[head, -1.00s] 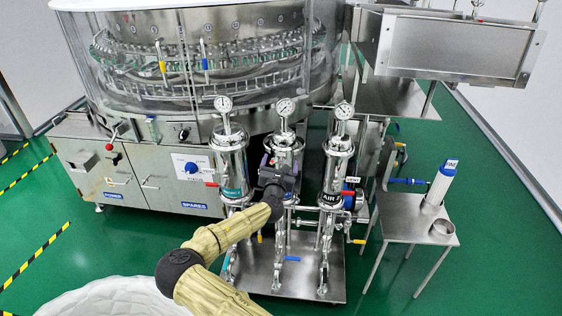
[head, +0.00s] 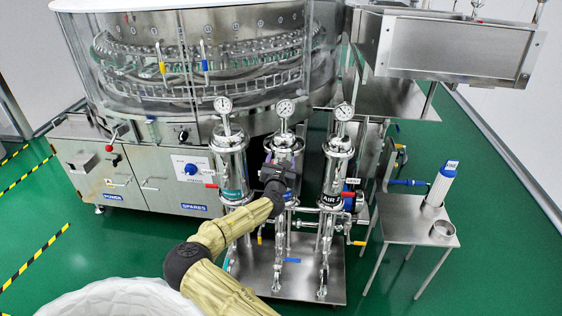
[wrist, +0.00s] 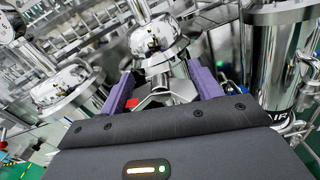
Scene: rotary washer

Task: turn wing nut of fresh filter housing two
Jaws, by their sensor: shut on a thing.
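Three upright steel filter housings with round gauges stand in a row in the head view. The middle housing (head: 285,143) is partly hidden behind my gripper (head: 280,162). In the wrist view, my gripper (wrist: 163,88) has its two purple fingers on either side of a shiny metal piece, which looks like the wing nut (wrist: 167,93) of the middle housing's clamp. The jaws are shut on it. The housing's domed top (wrist: 160,42) rises just beyond the fingers. The nut is too small and covered to make out in the head view.
The left housing (head: 229,160) and the right housing, labelled AIR (head: 335,170), stand close on both sides. The rotary washer (head: 200,90) is behind. A small steel table (head: 405,228) with a white FINE cartridge (head: 440,184) stands at the right. Green floor lies open at the left.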

